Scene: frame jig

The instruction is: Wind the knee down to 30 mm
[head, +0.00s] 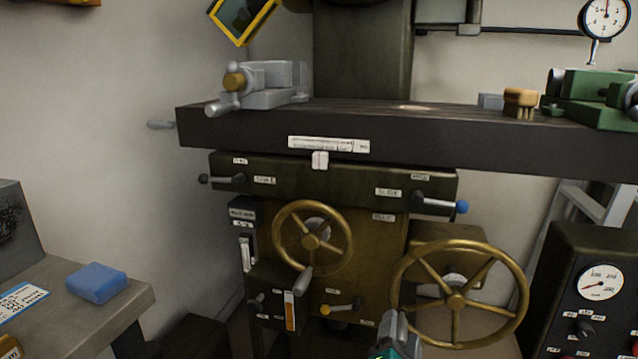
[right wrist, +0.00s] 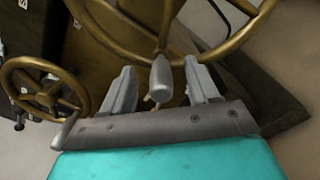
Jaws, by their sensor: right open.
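The large brass handwheel (head: 483,259) is on the right of the machine front; it also fills the top of the right wrist view (right wrist: 130,38). The smaller brass handwheel (head: 347,232) is left of it, its grey handle pointing down. My right gripper (head: 397,335) is at the large wheel's lower left rim. In the right wrist view its fingers (right wrist: 160,88) are open, one on each side of the large wheel's grey handle (right wrist: 161,75); I cannot tell if they touch it. A vertical scale (head: 247,252) and a yellow-marked slot (head: 289,310) show; their readings are too small.
The dark machine table (head: 250,128) carries a grey vise (head: 275,82) and a green one (head: 590,95). Levers (head: 440,204) stick out below it. A dark gauge cabinet (head: 600,245) stands close to the large wheel's right. A bench (head: 125,297) with a blue block is at left.

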